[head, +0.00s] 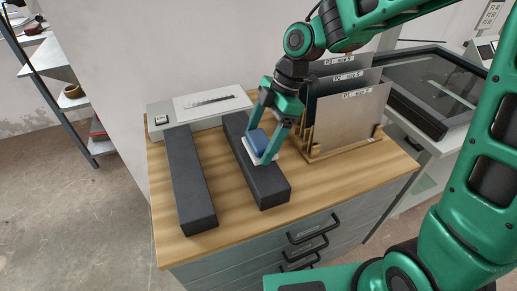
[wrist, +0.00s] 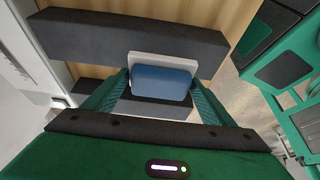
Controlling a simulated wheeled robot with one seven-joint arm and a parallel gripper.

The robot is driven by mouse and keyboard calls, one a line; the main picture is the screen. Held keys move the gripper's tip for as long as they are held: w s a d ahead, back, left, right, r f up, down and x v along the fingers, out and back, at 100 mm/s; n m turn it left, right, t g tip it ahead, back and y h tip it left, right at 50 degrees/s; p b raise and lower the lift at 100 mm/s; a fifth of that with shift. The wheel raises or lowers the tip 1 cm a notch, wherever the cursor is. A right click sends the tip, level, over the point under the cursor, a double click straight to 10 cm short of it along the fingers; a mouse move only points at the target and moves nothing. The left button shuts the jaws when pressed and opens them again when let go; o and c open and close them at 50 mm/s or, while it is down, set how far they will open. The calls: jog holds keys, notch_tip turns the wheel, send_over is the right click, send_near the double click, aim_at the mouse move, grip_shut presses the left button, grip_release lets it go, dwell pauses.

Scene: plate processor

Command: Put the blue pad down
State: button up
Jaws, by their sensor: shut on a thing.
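The blue pad (head: 258,140) has a blue body on a white base. My gripper (head: 262,140) is shut on it, with one finger on each side. The pad is at the right-hand black bar (head: 266,183), on or just above its top; I cannot tell whether it touches. In the wrist view the pad (wrist: 162,83) sits between the two green fingers (wrist: 160,95), with its white base showing behind the blue part. A black bar (wrist: 120,38) crosses behind it.
A second black bar (head: 190,185) lies to the left on the wooden top (head: 235,226). A grey box (head: 205,116) stands at the back. A wooden rack (head: 318,155) with upright plates (head: 350,118) stands close on the right. Bare wood lies between the bars.

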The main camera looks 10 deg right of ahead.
jog(key=shift+f, duration=1.95)
jog(key=shift+f, duration=0.15)
jog(key=o, duration=1.2)
jog(key=shift+w+d+r, duration=0.1)
jog(key=shift+w+r, duration=0.05)
jog(key=shift+r, duration=0.15)
jog(key=v, duration=1.1)
jog(key=shift+r, duration=0.3)
jog(key=shift+d, duration=0.15)
